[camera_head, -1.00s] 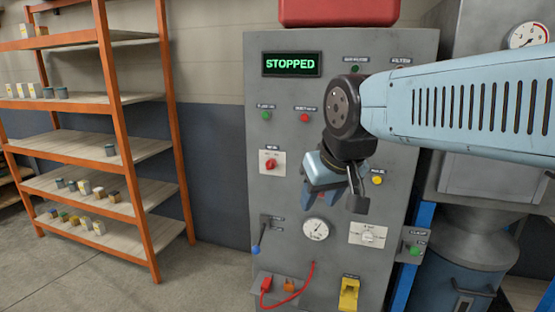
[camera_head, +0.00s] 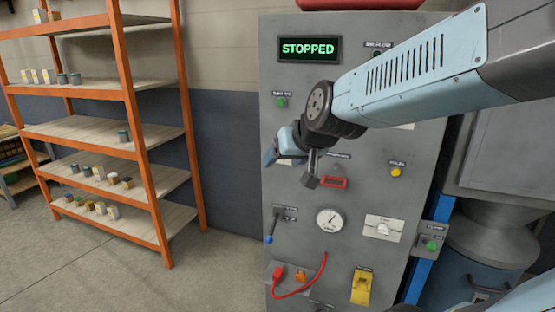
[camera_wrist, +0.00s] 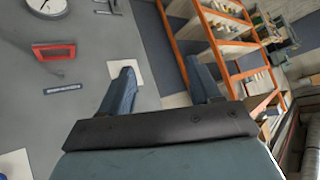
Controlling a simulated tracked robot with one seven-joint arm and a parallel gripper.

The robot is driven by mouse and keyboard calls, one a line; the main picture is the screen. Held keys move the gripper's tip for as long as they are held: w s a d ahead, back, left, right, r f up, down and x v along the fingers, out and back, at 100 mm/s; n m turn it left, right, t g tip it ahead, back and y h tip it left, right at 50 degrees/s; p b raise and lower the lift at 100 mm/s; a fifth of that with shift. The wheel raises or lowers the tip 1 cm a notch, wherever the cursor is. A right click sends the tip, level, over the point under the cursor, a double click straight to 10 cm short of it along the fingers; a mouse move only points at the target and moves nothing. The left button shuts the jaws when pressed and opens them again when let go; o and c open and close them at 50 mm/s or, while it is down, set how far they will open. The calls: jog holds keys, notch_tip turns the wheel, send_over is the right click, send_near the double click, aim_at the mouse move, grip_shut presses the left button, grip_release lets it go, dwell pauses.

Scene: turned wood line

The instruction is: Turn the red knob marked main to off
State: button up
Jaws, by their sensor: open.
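The grey control cabinet (camera_head: 375,185) shows a lit STOPPED display (camera_head: 308,49). The red knob's white plate (camera_wrist: 138,78) shows in the wrist view, behind one finger of my gripper (camera_wrist: 158,66). The knob is almost wholly hidden by that finger; only a trace of red shows at its tip. I cannot tell whether they touch, nor read the knob's setting. In the head view my gripper (camera_head: 290,169) is open in front of the cabinet's left part and covers the knob. The other finger lies past the plate, towards the shelf side.
A red-framed window (camera_head: 334,183) sits right of my gripper. Below are a blue-tipped lever (camera_head: 269,239), a gauge (camera_head: 329,220), a white selector plate (camera_head: 383,228), a red cable (camera_head: 300,290) and a yellow part (camera_head: 362,286). An orange shelf rack (camera_head: 150,130) stands left, with floor between.

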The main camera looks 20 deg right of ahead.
jog(key=w+a+f+m+t+h, duration=0.1)
jog(key=w+f+m+t+h, duration=0.2)
jog(key=w, duration=0.4)
jog(key=w+a+f+m+t+h, duration=0.1)
jog(key=w+a+f+t+h, duration=0.2)
jog(key=w, duration=0.5)
jog(key=s+d+f+m+h, duration=0.2)
jog(key=d+f+h, duration=0.1)
jog(key=f+h, duration=0.3)
jog(key=w+d+r+h, duration=0.1)
jog(key=w+d, duration=0.7)
jog(key=w, duration=0.2)
jog(key=shift+w, duration=0.4)
jog(key=shift+r, duration=0.1)
